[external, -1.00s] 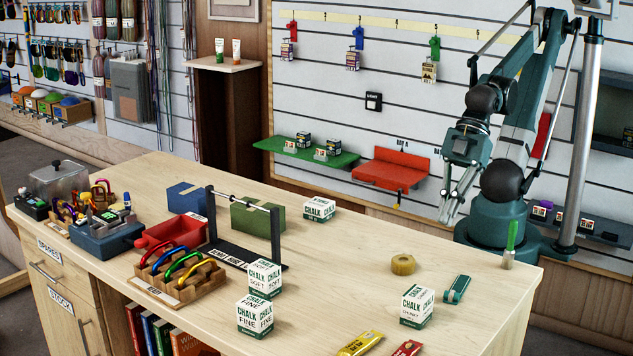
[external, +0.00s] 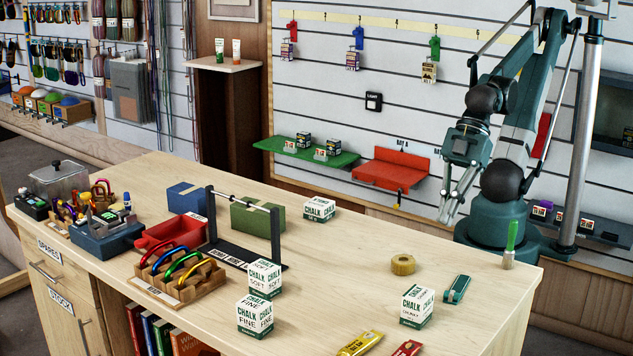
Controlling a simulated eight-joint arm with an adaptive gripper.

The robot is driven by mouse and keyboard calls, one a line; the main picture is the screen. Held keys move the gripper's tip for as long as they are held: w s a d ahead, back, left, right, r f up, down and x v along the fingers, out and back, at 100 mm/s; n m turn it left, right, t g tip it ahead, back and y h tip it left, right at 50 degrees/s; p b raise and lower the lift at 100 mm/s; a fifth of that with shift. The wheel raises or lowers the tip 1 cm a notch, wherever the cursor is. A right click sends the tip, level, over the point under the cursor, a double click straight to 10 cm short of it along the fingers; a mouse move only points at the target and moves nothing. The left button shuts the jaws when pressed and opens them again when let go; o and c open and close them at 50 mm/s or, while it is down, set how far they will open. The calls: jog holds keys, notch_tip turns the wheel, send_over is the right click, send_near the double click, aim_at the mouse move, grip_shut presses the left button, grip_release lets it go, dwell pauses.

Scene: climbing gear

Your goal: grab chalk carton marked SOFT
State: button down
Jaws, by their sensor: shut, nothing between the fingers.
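The chalk carton marked SOFT (external: 265,279) is a white and green cube on the wooden counter, to the right of the black rack's foot. A carton marked FINE (external: 255,315) stands just in front of it. Another chalk carton (external: 417,306), whose small label seems to read CHUNKY, stands to the right, and one more chalk carton (external: 319,209) stands farther back; its label is too small to read surely. My gripper (external: 449,209) hangs beyond the counter's far edge at the right, pointing down, shut and empty, well away from the SOFT carton.
A black bar rack (external: 277,238) rises behind and left of the SOFT carton. A wooden holder with coloured carabiners (external: 181,277) is to its left. A tape roll (external: 403,264), a teal tool (external: 457,289) and a green brush (external: 511,243) lie or stand at right. The counter's middle is clear.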

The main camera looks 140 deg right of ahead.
jog(key=c, duration=1.8)
grip_release()
